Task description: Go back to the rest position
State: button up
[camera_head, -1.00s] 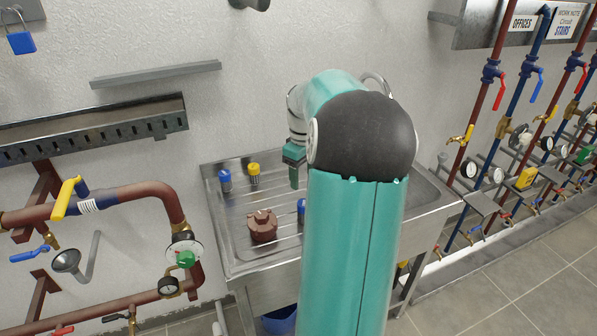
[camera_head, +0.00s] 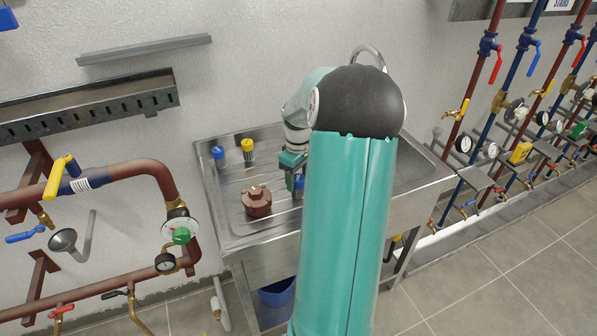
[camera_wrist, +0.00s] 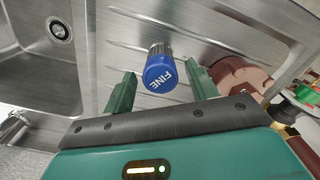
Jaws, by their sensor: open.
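My gripper (camera_wrist: 161,88) is open in the wrist view, with its two green fingers apart. A blue-capped cylinder marked FINE (camera_wrist: 159,76) stands on the sink's drainboard between the fingers, with gaps visible on both sides. Whether the fingers reach down around it I cannot tell. In the head view my gripper (camera_head: 294,172) is low over the drainboard, partly hidden by my arm. The same blue-capped cylinder (camera_head: 298,188) shows just below it, partly covered.
The steel sink (camera_head: 228,222) holds a brown flanged part (camera_head: 257,202), another blue-capped cylinder (camera_head: 218,156) and a yellow-capped one (camera_head: 248,150). Red pipework with valves (camera_head: 130,175) stands at left, more pipes (camera_head: 515,85) at right. A blue bucket (camera_head: 277,292) is below.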

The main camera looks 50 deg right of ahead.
jog(key=c, duration=1)
jog(key=shift+c, duration=0.2)
jog(key=shift+r, duration=4.55)
